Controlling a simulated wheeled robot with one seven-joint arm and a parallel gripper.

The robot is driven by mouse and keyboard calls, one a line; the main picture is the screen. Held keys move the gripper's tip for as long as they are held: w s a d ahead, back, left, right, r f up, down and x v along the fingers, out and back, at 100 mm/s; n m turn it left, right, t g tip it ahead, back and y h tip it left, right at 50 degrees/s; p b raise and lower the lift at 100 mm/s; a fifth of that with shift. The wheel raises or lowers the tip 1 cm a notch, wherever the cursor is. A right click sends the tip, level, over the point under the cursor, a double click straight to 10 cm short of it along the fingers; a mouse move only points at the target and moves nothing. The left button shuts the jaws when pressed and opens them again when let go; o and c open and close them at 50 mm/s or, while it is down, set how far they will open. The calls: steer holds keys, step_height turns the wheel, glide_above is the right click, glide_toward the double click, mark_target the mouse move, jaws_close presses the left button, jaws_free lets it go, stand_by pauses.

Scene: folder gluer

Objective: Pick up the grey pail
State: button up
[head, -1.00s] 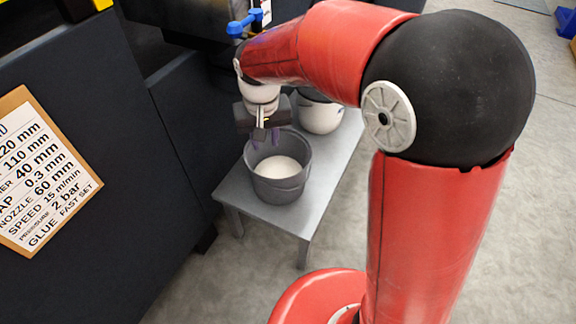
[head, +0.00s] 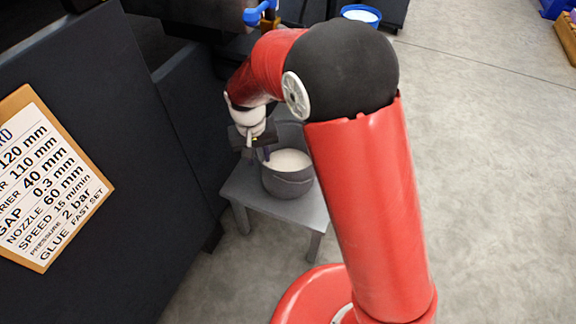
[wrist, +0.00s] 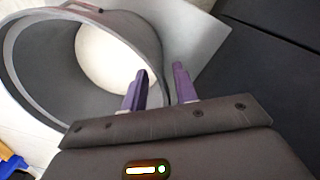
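The grey pail (head: 288,186), with white contents, stands upright on a small grey table (head: 238,190) in the head view. My gripper (head: 258,155) is at the left side of its rim, pointing down. In the wrist view the pail (wrist: 40,75) fills the upper left. My gripper's purple fingers (wrist: 161,78) are apart there, one over the pail's opening and one outside it, with the pail's wall between them. I cannot tell whether either finger touches the wall. My arm hides part of the table behind the pail.
A dark machine body (head: 150,200) stands close on the left, with a parameter board (head: 50,180) on it. A blue container with white contents (head: 361,14) stands at the back. The floor on the right (head: 490,180) is clear.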

steer(key=shift+f, duration=1.3)
jaws_close()
stand_by(0.4)
